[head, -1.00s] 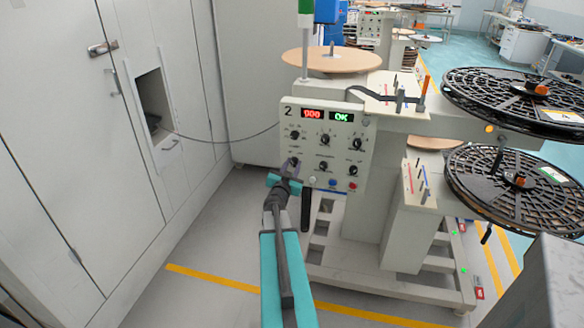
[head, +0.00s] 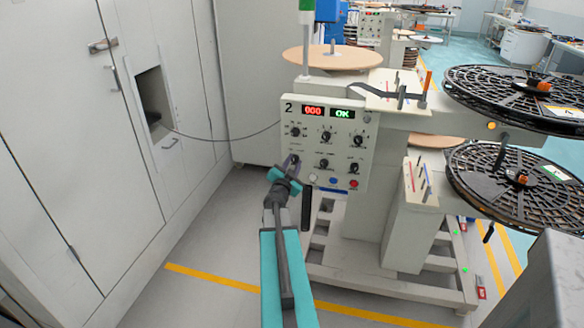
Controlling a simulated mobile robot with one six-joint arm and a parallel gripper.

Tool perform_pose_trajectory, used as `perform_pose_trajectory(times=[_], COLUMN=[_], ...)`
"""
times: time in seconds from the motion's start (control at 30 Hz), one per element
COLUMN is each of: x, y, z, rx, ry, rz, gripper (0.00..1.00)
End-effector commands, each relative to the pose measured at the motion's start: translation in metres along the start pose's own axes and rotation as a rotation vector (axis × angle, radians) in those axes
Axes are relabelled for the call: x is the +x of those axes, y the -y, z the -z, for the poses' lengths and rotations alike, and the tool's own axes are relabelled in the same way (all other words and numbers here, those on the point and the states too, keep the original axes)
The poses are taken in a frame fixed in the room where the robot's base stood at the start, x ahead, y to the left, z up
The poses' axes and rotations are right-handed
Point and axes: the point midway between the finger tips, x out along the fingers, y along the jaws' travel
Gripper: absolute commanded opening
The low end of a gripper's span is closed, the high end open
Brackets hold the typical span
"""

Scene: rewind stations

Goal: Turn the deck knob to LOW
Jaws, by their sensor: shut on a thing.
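The control panel (head: 309,135) of station 2 faces me, with a red "000" display (head: 313,111) and a green "OK" display (head: 342,114). Several black knobs sit in two rows below the displays. The other lower knobs, middle (head: 323,164) and right (head: 354,168), are uncovered.
Blue (head: 333,181) and red (head: 354,184) buttons lie low on the panel, right of my gripper. Black reels (head: 520,90) stick out at the right. White cabinets (head: 60,130) line the left. A grey box (head: 555,280) stands at lower right.

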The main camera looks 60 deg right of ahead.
Motion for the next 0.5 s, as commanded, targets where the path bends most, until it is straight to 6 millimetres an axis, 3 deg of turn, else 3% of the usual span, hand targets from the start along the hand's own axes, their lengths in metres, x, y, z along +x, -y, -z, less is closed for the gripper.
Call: perform_pose_trajectory(times=[0.5], x=[0.0016], y=[-0.0051], z=[0.002], rx=[0.478], ry=[-0.012], rz=[-0.004], gripper=[0.04])
